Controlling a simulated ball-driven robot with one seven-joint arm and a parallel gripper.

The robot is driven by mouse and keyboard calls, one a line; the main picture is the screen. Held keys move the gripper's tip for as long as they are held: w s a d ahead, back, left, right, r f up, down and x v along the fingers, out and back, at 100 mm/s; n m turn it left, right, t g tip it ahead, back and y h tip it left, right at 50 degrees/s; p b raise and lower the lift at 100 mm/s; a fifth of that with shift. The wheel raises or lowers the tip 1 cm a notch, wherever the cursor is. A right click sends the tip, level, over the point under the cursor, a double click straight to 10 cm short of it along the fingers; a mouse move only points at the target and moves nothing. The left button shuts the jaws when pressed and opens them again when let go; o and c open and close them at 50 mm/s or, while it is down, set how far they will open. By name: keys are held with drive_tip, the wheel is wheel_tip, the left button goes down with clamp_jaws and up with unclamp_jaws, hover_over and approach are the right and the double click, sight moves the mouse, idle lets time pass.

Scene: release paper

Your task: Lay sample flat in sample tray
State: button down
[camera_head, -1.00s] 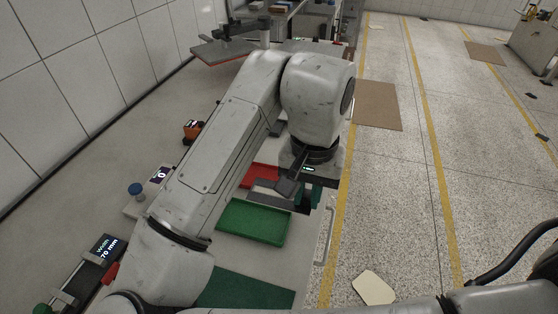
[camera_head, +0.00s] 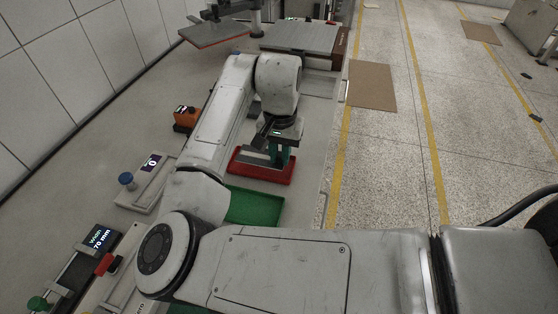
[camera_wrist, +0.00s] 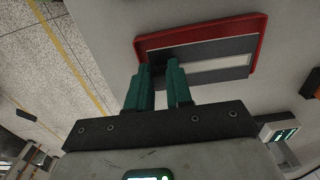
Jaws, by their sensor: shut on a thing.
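My gripper (camera_head: 281,158), with green fingers, is over the red tray (camera_head: 262,178) in the head view. In the wrist view its fingers (camera_wrist: 160,76) reach the near edge of a flat dark grey piece with a pale band, which I take to be the sample (camera_wrist: 217,66). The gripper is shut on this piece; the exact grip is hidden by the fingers. No label shows which tray is the sample tray.
A green tray (camera_head: 255,207) stands nearer, partly behind my arm. An orange device (camera_head: 187,118), a scale-like unit (camera_head: 145,187) and a width gauge (camera_head: 98,240) stand on the left. A grey plate (camera_head: 300,38) is beyond. The bench's right edge is close to the red tray.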

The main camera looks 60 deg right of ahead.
drive_tip(key=shift+w+d+f, duration=0.15)
drive_tip(key=shift+f, duration=0.1)
drive_tip(key=shift+w+f, duration=0.1)
drive_tip(key=shift+f, duration=1.55)
drive_tip(key=shift+f, duration=0.15)
drive_tip(key=c, duration=1.3)
unclamp_jaws()
wheel_tip(320, 180, up, 12)
drive_tip(key=shift+r, duration=0.2)
drive_tip(key=shift+f, duration=0.1)
